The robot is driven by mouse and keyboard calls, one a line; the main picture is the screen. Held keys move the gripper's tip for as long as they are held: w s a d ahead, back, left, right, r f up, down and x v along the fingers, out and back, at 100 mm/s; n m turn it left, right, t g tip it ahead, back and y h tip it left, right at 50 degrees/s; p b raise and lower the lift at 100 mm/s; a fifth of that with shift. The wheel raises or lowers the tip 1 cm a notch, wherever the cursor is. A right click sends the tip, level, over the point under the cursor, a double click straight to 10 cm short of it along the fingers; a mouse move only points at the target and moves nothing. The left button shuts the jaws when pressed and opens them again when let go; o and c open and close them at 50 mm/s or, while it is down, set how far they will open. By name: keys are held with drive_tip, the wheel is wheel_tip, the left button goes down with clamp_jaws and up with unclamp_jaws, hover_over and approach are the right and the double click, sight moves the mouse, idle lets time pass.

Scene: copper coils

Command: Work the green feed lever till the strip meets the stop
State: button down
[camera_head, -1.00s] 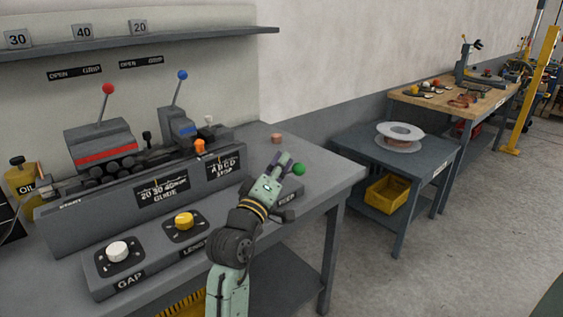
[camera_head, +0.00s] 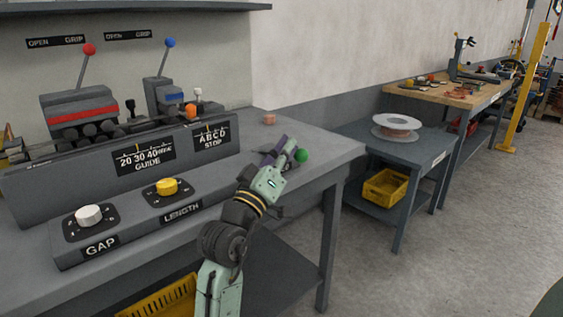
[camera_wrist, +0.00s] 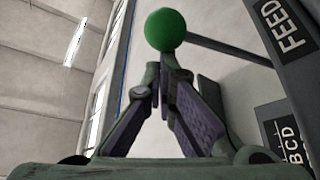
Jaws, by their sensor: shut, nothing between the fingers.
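The green ball knob (camera_head: 301,156) of the feed lever is at the right end of the front panel in the head view. In the wrist view the knob (camera_wrist: 165,30) is at top centre, with a dark rod running right from behind it beside the FEED label (camera_wrist: 284,25). My gripper (camera_head: 287,149) is shut and empty, its tips close beside the knob. In the wrist view my gripper's fingertips (camera_wrist: 163,68) meet just below the knob; whether they touch it I cannot tell. The ABCD stop plate (camera_head: 212,136) is on the machine face. I cannot make out the strip.
A white GAP knob (camera_head: 88,215) and a yellow LENGTH knob (camera_head: 167,186) sit on the front panel. Red (camera_head: 89,49) and blue (camera_head: 170,43) ball levers stand behind. A copper-coloured piece (camera_head: 269,118) lies on the bench. A side table (camera_head: 425,150) holds a reel.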

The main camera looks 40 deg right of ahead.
wheel_tip(320, 180, down, 6)
drive_tip(key=s+m+g+h+b, duration=0.1)
drive_tip(key=m+b, duration=0.3)
drive_tip(key=b, duration=0.5)
drive_tip(key=shift+s+f+m+g+h+b, duration=0.15)
drive_tip(key=shift+s+m+g+h+b, duration=0.2)
drive_tip(key=shift+g, duration=0.35)
drive_tip(key=shift+d+f, duration=0.1)
drive_tip(key=shift+d, duration=0.05)
